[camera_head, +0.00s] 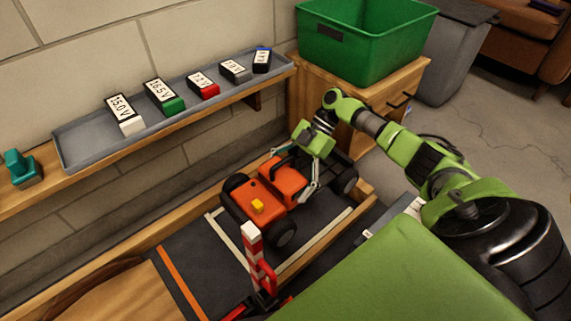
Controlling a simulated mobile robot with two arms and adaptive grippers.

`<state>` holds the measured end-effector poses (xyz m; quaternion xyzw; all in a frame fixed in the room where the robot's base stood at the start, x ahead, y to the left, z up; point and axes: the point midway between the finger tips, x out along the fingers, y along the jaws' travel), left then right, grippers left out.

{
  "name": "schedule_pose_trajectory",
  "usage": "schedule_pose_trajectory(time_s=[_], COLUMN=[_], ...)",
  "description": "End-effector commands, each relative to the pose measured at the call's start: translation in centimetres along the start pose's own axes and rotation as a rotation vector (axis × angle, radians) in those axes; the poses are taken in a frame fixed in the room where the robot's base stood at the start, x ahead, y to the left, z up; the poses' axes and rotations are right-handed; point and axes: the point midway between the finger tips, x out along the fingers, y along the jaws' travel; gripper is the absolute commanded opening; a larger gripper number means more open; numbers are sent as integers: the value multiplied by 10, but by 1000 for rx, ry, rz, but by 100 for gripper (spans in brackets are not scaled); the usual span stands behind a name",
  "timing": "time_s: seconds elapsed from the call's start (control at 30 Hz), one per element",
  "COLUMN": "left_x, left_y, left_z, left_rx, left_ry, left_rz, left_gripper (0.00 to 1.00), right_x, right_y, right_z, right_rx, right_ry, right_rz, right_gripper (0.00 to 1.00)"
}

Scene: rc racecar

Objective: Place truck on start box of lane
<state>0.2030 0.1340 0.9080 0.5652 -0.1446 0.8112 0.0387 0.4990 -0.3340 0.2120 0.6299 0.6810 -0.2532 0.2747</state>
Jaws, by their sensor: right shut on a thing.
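The orange truck (267,198) with black wheels and a yellow block on one end is at the white-lined box (230,238) of the dark lane. I cannot tell whether all its wheels touch the surface. My right gripper (308,178) comes in from the right and is shut on the truck's far right part, its fingers reaching down along it. My left gripper is not in view.
A red-and-white striped post (254,254) stands close in front of the truck. Wooden rails (130,248) edge the lane. A wall shelf holds a grey tray (85,144) with several labelled blocks. A green bin (370,45) sits on a wooden cabinet behind.

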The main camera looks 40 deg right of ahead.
Motion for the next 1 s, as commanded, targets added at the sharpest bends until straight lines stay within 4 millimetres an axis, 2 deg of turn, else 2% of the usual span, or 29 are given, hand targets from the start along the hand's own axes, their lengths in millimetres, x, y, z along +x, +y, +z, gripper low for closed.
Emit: schedule_pose_trajectory(time_s=[0.17, 0.4, 0.67, 0.9, 1.0], left_x=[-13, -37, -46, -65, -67], left_y=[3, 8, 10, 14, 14], left_z=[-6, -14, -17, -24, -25], left_rx=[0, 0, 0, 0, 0], left_ry=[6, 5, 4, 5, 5], left_rz=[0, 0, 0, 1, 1], left_gripper=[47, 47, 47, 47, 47], right_x=[12, 37, 46, 65, 68], right_y=[2, 2, 2, 2, 2], right_z=[12, 38, 47, 67, 69], right_rx=[-4, -3, -4, -4, -5], right_ry=[5, 5, 5, 4, 5], right_rz=[5, 4, 5, 4, 5], right_gripper=[36, 36, 36, 36, 36])
